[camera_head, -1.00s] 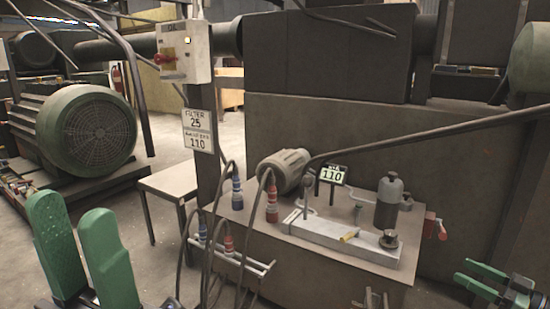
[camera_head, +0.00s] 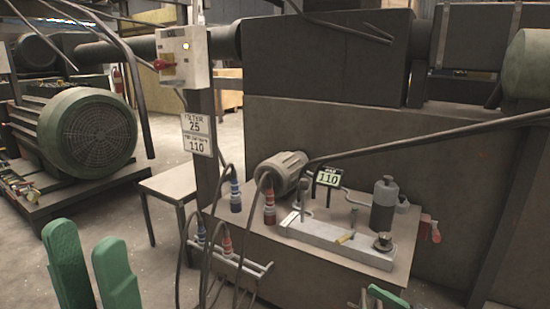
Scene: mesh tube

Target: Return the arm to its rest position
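My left gripper (camera_head: 89,240) is at the lower left, its two thick green fingers pointing up with a gap between them. It is open, and nothing shows between the fingers. My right gripper (camera_head: 388,298) shows only as a small green tip at the bottom edge, in front of the bench. The rest of it is cut off, so its opening is hidden. Neither gripper is seen touching anything.
A stool (camera_head: 172,184) and a large green motor (camera_head: 95,135) are further left. Floor is clear between.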

